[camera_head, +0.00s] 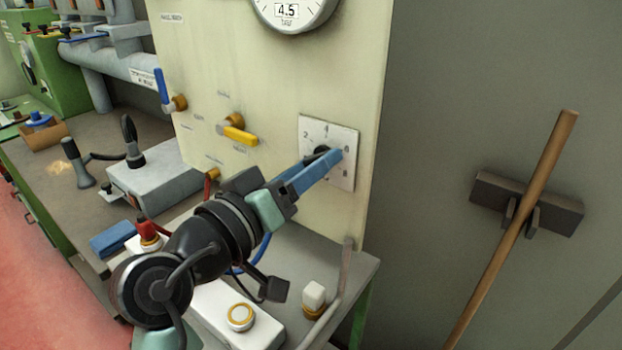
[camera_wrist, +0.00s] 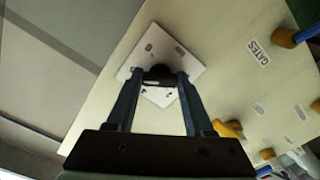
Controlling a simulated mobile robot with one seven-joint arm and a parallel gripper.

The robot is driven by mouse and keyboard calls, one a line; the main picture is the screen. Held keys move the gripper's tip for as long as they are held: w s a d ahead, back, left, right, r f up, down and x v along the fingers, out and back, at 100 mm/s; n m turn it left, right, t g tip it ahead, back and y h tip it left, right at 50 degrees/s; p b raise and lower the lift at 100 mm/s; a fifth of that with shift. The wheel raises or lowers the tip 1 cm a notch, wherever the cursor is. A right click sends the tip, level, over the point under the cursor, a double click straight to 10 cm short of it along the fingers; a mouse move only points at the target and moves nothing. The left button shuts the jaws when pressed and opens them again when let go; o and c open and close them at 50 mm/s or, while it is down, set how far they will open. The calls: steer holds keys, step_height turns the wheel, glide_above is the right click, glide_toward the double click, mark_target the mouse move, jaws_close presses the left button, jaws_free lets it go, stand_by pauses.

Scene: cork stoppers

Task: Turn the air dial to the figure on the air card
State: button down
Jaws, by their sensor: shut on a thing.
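The dial is a black knob (camera_head: 321,150) on a square white plate (camera_head: 345,176) on the cream panel. The plate carries small dark figures around the knob; a 2 shows at upper left and a 4 at the top. My gripper (camera_head: 326,161) reaches the plate with its blue fingers, which partly cover the knob. In the wrist view my gripper (camera_wrist: 160,77) has its fingers on either side of the knob (camera_wrist: 159,71), shut on it. Which figure the knob points to cannot be told. I cannot make out an air card.
A yellow lever (camera_head: 240,135) and a blue lever (camera_head: 162,86) stick out to the left. Below is a bench with a white box (camera_head: 222,309). A wooden handle (camera_head: 530,180) leans in a wall holder at right.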

steer(key=shift+m, duration=0.3)
stand_by(0.4)
steer(key=shift+c, duration=1.4)
jaws_free()
steer(key=b+v, duration=0.2)
steer(key=v, duration=1.1)
